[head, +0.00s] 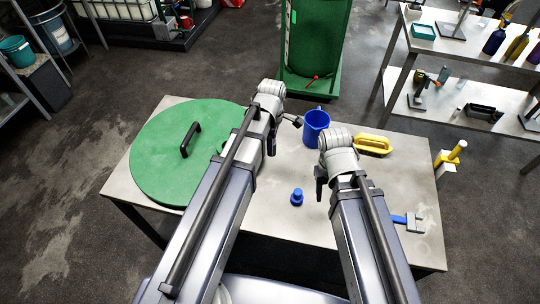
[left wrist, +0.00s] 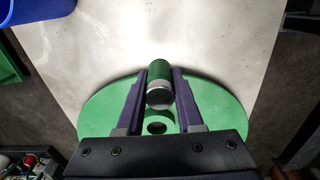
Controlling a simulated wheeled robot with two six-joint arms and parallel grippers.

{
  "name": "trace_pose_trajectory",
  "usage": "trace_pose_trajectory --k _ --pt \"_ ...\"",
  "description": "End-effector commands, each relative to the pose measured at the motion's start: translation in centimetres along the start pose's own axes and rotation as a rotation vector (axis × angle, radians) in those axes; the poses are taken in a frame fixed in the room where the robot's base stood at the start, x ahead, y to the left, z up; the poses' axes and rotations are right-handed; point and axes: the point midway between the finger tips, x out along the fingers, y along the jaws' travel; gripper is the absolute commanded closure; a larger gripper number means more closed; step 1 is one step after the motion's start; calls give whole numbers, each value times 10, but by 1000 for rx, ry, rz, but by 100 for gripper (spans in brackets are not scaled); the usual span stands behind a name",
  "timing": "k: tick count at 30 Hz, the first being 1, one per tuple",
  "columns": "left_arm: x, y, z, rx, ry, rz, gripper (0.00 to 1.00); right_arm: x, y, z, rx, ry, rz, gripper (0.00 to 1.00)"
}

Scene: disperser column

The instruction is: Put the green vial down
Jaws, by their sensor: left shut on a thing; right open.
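My left gripper (left wrist: 160,98) is shut on the green vial (left wrist: 158,71), gripping it between two dark fingers. The vial has a grey cap (left wrist: 160,97) facing the wrist camera. In the head view my left gripper (head: 296,121) is over the back of the table, left of the blue jug, and I cannot make out the vial there. Whether the vial touches the surface below is unclear. My right gripper (head: 320,180) is open and empty above the table (head: 262,222), right of a small blue object.
A large round green lid (head: 160,165) with a black handle covers the table's left side. A blue jug (head: 316,127), yellow brush (head: 372,145), small blue object (head: 297,198) and blue-handled tool (head: 410,222) stand or lie on the table. Bare tabletop shows at front centre.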

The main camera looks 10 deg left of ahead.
Motion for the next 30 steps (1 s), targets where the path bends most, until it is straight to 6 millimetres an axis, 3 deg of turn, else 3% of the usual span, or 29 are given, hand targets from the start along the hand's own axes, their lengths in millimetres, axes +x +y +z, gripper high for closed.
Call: trace_pose_trajectory --k 2,8,21,30 --pt "-8 -2 10 -19 0 0 100 -8 1 1 0 0 0 50" --pt "-2 -1 10 -27 0 0 100 -2 0 0 0 0 0 50" --pt "56 -1 10 -26 0 0 100 56 -5 -3 0 0 0 50" --pt "62 -1 10 -26 0 0 100 61 -6 -4 0 0 0 50"
